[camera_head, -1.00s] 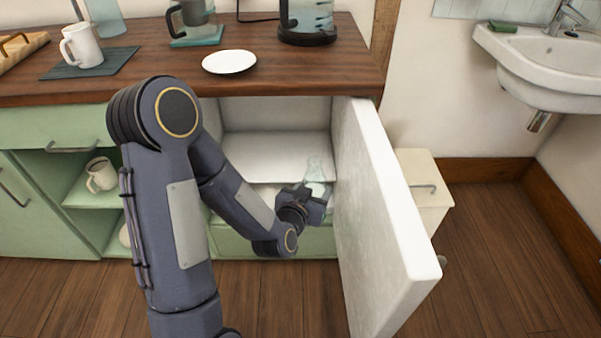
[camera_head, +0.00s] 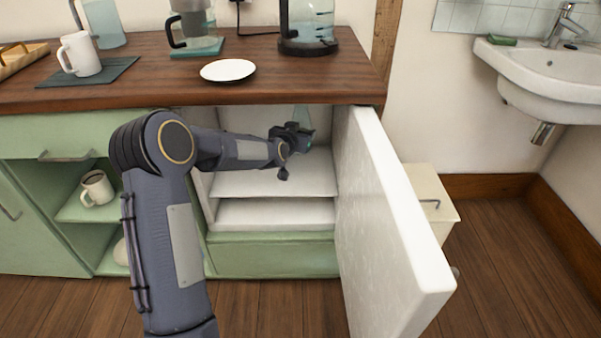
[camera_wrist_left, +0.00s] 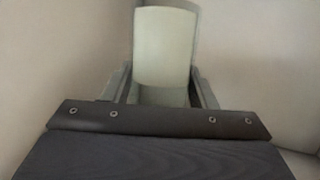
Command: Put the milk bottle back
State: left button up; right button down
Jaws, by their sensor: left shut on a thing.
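The milk bottle (camera_head: 302,114) is pale and translucent, and only its upper part shows above my left gripper (camera_head: 303,138) in the head view. In the left wrist view, the milk bottle (camera_wrist_left: 165,45) is a pale greenish-white shape between the two fingers of my left gripper (camera_wrist_left: 165,88), which is shut on it. The bottle is inside the open small fridge (camera_head: 262,237), above its upper shelf (camera_head: 240,186). I cannot tell whether its base touches the shelf. My right gripper is not in view.
The fridge door (camera_head: 388,215) stands open on the right, close to the opening. The wooden counter (camera_head: 130,84) is above the fridge, with a white plate (camera_head: 228,70) and a kettle (camera_head: 307,28). The lower shelf (camera_head: 270,213) looks clear.

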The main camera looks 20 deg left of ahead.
pick_arm(q)
notch_tip(320, 180, down, 10)
jog(key=b, duration=0.3)
jog(key=shift+w+r+b, duration=0.1)
jog(key=shift+r+b, duration=0.05)
jog(key=shift+b, duration=0.15)
jog(key=o, duration=1.3)
